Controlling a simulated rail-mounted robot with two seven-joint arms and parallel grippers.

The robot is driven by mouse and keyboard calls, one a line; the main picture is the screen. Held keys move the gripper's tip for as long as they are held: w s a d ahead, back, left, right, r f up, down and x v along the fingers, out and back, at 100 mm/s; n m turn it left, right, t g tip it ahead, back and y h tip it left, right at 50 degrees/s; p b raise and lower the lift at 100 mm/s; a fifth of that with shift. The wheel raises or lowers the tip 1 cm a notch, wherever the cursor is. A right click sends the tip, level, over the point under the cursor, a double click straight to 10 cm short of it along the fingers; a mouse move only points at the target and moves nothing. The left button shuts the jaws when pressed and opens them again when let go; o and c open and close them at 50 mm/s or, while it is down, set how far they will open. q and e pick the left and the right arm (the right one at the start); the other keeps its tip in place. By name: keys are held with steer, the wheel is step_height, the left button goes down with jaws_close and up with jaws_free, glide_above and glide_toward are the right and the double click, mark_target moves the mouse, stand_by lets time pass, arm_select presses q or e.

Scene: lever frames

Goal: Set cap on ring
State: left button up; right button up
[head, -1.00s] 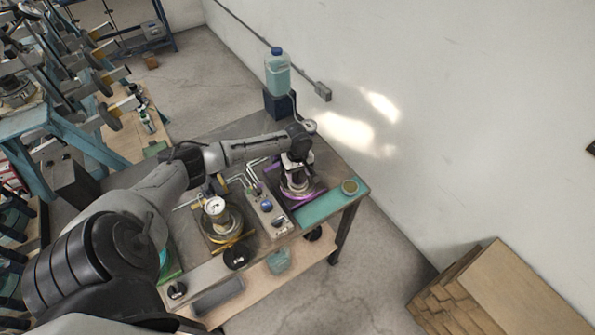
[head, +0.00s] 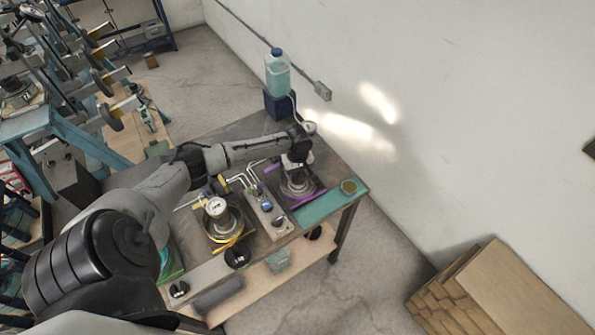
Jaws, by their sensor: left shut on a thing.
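My left gripper (head: 296,163) is over the purple-edged station on the right part of the bench, pointing down. It is shut on what seems to be the cap, small and mostly hidden by the fingers. Right below is a round metal ring (head: 298,187) on the station. The cap is at or just over the ring; I cannot tell whether they touch. My right gripper is not in view.
A gauge with a white dial (head: 216,207) stands on a yellow-edged station to the left. A valve block with blue knobs (head: 267,207) sits between the stations. A blue-capped bottle (head: 277,72) stands behind.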

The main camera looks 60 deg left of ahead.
arm_select(q)
steer(key=shift+f+p, duration=0.15)
steer(key=shift+p, duration=0.15)
stand_by(0.5)
steer(key=o, duration=1.2)
step_height(320, 180, up, 14)
steer(key=shift+f, duration=0.1)
stand_by(0.5)
